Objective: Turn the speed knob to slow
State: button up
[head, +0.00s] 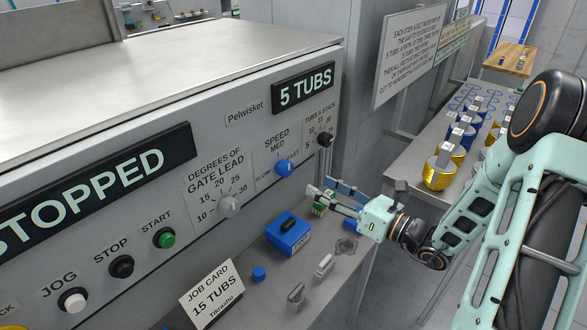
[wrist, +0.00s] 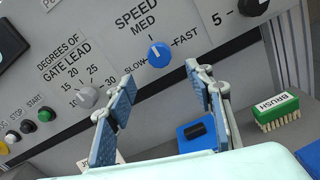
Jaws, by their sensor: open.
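The speed knob (head: 284,168) is a round blue knob on the grey panel, under the SPEED label with SLOW at its left, MED above and FAST at its right. In the wrist view the speed knob (wrist: 159,55) shows a white mark that appears to point up towards MED. My gripper (head: 320,187) is open and empty, in front of the panel, below and right of the knob in the head view. In the wrist view its two fingers (wrist: 160,80) stand apart, with the knob between and beyond their tips. No contact with the knob shows.
The grey gate lead knob (head: 229,206) is left of the speed knob, and the black tubs-a-stack knob (head: 325,139) is right. Below are a blue box (head: 287,238), a brush (wrist: 277,112) and a job card (head: 212,294) reading 15 TUBS. Displays read STOPPED and 5 TUBS.

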aim_at(289, 171)
jog(key=p+x, duration=0.1)
jog(key=x, duration=0.9)
jog(key=shift+a, duration=0.1)
jog(key=shift+c, duration=0.5)
jog(key=c, duration=1.1)
